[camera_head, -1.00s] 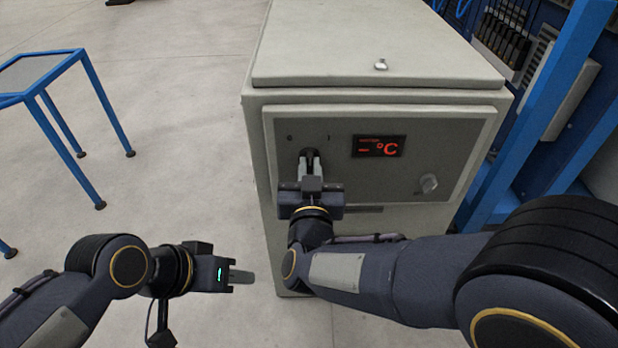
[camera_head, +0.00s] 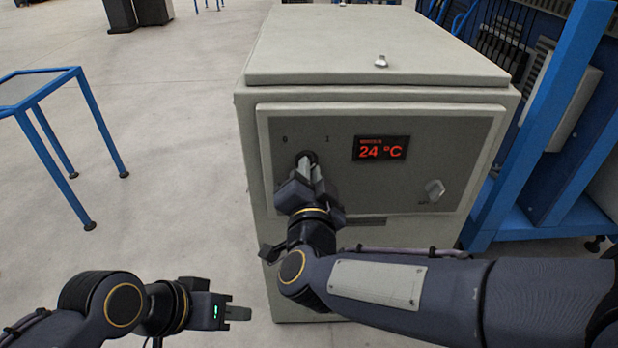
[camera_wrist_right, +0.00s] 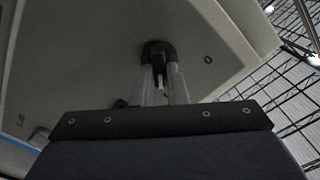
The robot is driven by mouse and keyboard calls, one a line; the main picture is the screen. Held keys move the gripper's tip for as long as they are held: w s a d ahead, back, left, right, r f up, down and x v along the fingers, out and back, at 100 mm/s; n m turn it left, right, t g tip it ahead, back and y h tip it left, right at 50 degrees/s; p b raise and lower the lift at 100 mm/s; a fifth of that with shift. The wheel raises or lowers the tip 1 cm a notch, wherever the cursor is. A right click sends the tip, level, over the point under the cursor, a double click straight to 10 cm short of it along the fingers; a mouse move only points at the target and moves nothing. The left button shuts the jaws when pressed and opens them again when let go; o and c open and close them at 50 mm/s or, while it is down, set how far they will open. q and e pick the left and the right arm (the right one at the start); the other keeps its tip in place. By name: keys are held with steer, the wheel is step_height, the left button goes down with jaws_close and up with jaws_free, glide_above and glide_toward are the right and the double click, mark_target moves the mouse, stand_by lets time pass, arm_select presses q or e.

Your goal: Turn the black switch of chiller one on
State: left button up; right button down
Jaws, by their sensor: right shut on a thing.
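The chiller (camera_head: 375,95) is a pale grey cabinet in front of me in the head view. Its black switch (camera_head: 305,155) sits at the left of the front panel, below the marks 0 and 1. My right gripper (camera_head: 307,168) is shut on the switch and is rolled to one side. The right wrist view shows both fingers around the black switch (camera_wrist_right: 158,52). The display (camera_head: 381,148) reads 24 °C in red. My left gripper (camera_head: 238,313) is at the lower left, away from the chiller; its finger gap does not show clearly.
A silver knob (camera_head: 434,190) is on the panel's right side. A blue-framed table (camera_head: 75,130) stands at the left. A blue post (camera_head: 540,130) rises close to the chiller's right side. The floor (camera_head: 180,170) between the table and chiller is clear.

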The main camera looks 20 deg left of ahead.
steer(key=shift+f, duration=0.1)
stand_by(0.5)
steer(key=c, duration=1.4)
jaws_free()
steer(key=shift+c, duration=0.2)
steer(key=p+v, duration=0.1)
steer(key=v, duration=0.7)
steer(key=shift+p, duration=0.35)
steer(key=shift+w, duration=0.15)
